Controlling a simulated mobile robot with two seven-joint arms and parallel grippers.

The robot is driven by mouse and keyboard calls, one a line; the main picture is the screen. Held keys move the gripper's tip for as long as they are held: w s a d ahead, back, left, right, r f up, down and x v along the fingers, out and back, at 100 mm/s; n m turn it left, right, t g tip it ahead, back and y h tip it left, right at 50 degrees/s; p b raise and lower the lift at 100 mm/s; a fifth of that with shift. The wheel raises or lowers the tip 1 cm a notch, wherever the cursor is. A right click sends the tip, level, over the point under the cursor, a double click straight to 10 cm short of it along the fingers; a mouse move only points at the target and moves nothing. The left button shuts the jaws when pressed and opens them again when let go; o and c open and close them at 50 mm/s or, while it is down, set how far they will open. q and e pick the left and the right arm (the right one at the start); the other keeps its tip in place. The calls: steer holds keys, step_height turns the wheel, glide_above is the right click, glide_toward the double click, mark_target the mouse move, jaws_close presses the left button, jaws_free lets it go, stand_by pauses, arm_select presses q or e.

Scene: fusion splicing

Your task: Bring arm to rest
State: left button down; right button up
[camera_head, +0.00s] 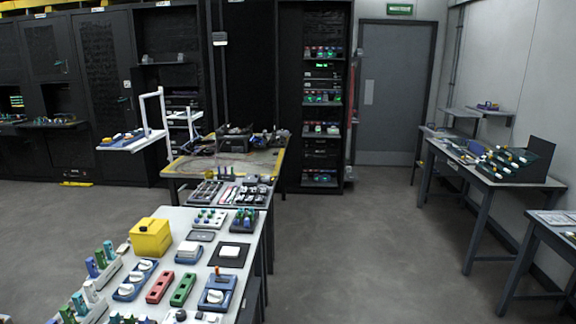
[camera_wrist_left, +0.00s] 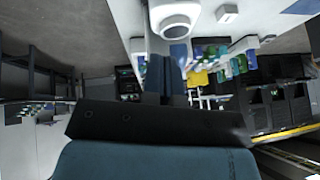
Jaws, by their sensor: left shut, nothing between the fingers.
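In the left wrist view my left gripper (camera_wrist_left: 165,72) shows as two dark fingers side by side, shut with nothing between them. A white round part on a blue base (camera_wrist_left: 176,20) shows just past the fingertips. I cannot tell the gap between it and the fingers. Neither of my arms shows in the head view. My right gripper is in neither view.
The near table (camera_head: 178,222) holds a yellow box (camera_head: 151,237), a red holder (camera_head: 160,287), a green holder (camera_head: 183,289) and several small devices. Dark racks (camera_head: 100,75) line the back. Open floor (camera_head: 350,240) lies right of the table; desks (camera_head: 480,175) stand farther right.

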arm_select(q)
steer(key=s+d+f+g+h, duration=0.1)
steer(key=s+d+g+h, duration=0.15)
steer(key=s, duration=0.25)
steer(key=w+d+f+t+h+p, duration=0.2)
steer(key=w+d+f+t+p, duration=0.4)
steer(key=f+t, duration=0.1)
steer(key=shift+f+m, duration=0.4)
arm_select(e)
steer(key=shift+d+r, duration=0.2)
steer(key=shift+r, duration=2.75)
arm_select(q)
steer(key=shift+d, duration=0.1)
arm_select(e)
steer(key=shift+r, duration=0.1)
